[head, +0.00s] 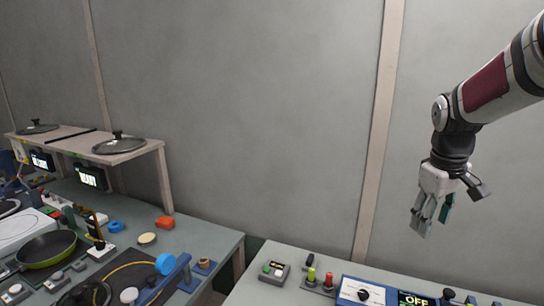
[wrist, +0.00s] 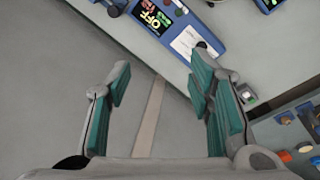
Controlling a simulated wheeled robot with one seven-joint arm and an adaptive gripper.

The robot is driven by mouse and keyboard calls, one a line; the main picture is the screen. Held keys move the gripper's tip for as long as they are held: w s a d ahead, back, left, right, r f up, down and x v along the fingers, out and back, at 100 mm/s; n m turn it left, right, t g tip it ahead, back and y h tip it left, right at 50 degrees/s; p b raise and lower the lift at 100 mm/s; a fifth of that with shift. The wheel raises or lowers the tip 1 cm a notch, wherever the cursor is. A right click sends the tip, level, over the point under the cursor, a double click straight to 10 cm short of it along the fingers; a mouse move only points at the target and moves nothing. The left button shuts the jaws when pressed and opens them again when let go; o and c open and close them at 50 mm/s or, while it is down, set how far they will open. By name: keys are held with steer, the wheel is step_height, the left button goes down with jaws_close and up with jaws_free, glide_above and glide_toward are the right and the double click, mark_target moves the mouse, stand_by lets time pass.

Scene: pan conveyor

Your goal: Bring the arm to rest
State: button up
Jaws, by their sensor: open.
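My gripper (head: 431,218) hangs from my raised arm at the right of the head view, above the right-hand counter and apart from it. In the wrist view my gripper (wrist: 158,90) shows its two teal-padded fingers spread wide. Nothing is between them. The fingers touch nothing that I can see.
The right-hand counter (head: 262,297) carries a button box (head: 273,272), a blue control box (head: 361,293) and a display reading OFF (head: 413,299). On the left table stand a pan (head: 46,249) and a shelf (head: 134,155) with lids. The grey wall is behind; the air around my gripper is clear.

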steer(key=s+a+r+m+t, duration=0.15)
steer(key=s+a+r, duration=0.45)
steer(key=s+a, duration=0.6)
steer(key=s+a+f+m+t+y, duration=0.1)
steer(key=s+a, duration=0.4)
steer(key=s, duration=0.5)
steer(key=shift+a+f+t, duration=0.15)
steer(key=shift+a+t, duration=0.25)
steer(key=shift+t, duration=0.35)
